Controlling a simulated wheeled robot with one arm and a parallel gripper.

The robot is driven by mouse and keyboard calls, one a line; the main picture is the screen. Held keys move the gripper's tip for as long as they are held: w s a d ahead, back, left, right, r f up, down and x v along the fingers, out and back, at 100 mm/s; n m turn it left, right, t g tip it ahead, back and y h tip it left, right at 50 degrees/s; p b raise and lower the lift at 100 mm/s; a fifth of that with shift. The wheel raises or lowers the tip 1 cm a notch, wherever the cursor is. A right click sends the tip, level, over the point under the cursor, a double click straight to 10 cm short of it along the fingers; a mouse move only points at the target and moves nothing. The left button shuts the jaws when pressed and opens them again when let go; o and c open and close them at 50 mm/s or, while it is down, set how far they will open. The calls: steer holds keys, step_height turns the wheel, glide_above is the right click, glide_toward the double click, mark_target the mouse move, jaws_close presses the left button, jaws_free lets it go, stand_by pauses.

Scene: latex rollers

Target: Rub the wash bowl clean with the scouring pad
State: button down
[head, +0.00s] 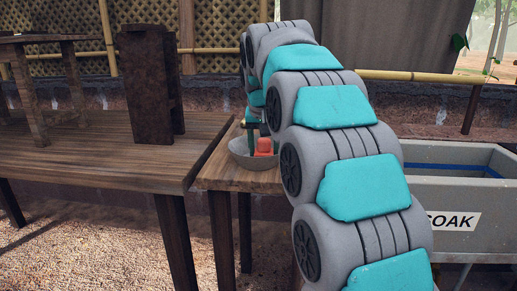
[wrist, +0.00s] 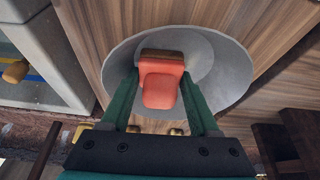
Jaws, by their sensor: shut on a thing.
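The scouring pad (wrist: 160,88) is orange-red with a brown layer along one side. My gripper (wrist: 161,76) is shut on it, one green finger on each side. The grey wash bowl (wrist: 222,75) is wide and round, and the pad is over its inside in the wrist view. In the head view the bowl (head: 240,156) stands on the wooden table, with the pad (head: 264,146) at its right part, low down. I cannot tell whether the pad touches the bowl's surface. My arm and fingers hide part of the bowl.
The bowl's wooden table (head: 225,178) adjoins a larger table (head: 100,150) on the left, which bears a dark upright block (head: 150,85). A grey trough marked SOAK (head: 460,195) stands on the right. My arm covers the middle of the head view.

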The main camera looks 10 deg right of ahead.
steer(key=shift+w+a+f+p, duration=0.1)
steer(key=shift+w+a, duration=0.15)
steer(key=shift+a, duration=0.3)
steer(key=shift+w+a+r+p, duration=0.1)
steer(key=shift+w+a, duration=0.15)
steer(key=shift+a, duration=0.35)
steer(key=shift+w+a+f+p, duration=0.1)
steer(key=shift+w+a, duration=0.15)
steer(key=shift+a, duration=0.3)
steer(key=shift+d, duration=0.15)
steer(key=shift+s+d, duration=0.4)
steer(key=shift+d, duration=0.4)
steer(key=shift+s+d, duration=0.35)
steer(key=shift+d, duration=0.4)
